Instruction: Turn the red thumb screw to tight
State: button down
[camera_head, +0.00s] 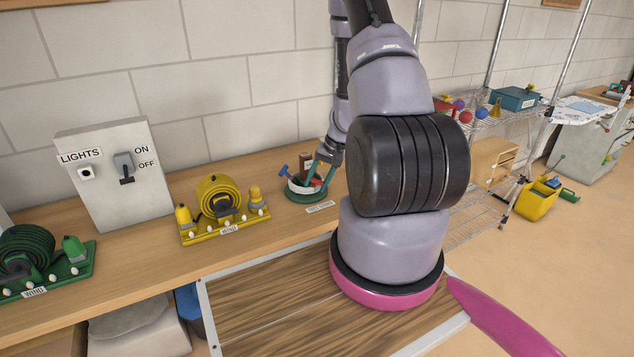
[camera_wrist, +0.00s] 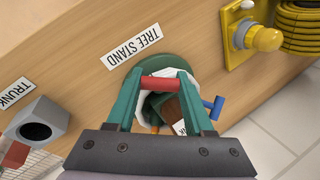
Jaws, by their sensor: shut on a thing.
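The green tree stand (camera_head: 305,196) sits on the wooden bench with a white ring and an upright brown trunk (camera_head: 306,161). In the wrist view the stand's rim (camera_wrist: 166,63) and the trunk (camera_wrist: 172,106) show between my fingers. My gripper (camera_wrist: 147,83), with green fingers, is shut on the red thumb screw (camera_wrist: 134,83), which spans between the fingertips. A blue thumb screw (camera_wrist: 213,106) sticks out to the right, and a bit of an orange one (camera_wrist: 155,128) shows below. In the head view my gripper (camera_head: 322,174) partly covers the red screw.
A "TREE STAND" label (camera_wrist: 132,46) lies beside the stand. A yellow winder (camera_head: 222,210), a green winder (camera_head: 40,262) and a lights switch box (camera_head: 115,175) stand to the left. A grey holder (camera_wrist: 38,125) marked "TRUNK" is nearby. Bench around the stand is mostly clear.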

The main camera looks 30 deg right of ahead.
jog(key=m+y, duration=0.1)
jog(key=m, duration=0.1)
jog(key=m+t+y, duration=0.1)
jog(key=m, duration=0.1)
jog(key=shift+d+t, duration=0.1)
jog(key=shift+t, duration=0.2)
jog(key=m+t+y, duration=0.1)
jog(key=m, duration=0.2)
jog(key=shift+t, duration=0.4)
jog(key=m+t, duration=0.2)
jog(key=m, duration=0.2)
jog(key=shift+s+m, duration=0.1)
jog(key=shift+m, duration=0.3)
jog(key=shift+m+t, duration=1.2)
jog(key=shift+m, duration=0.6)
jog(key=shift+c, duration=1.4)
grip_release()
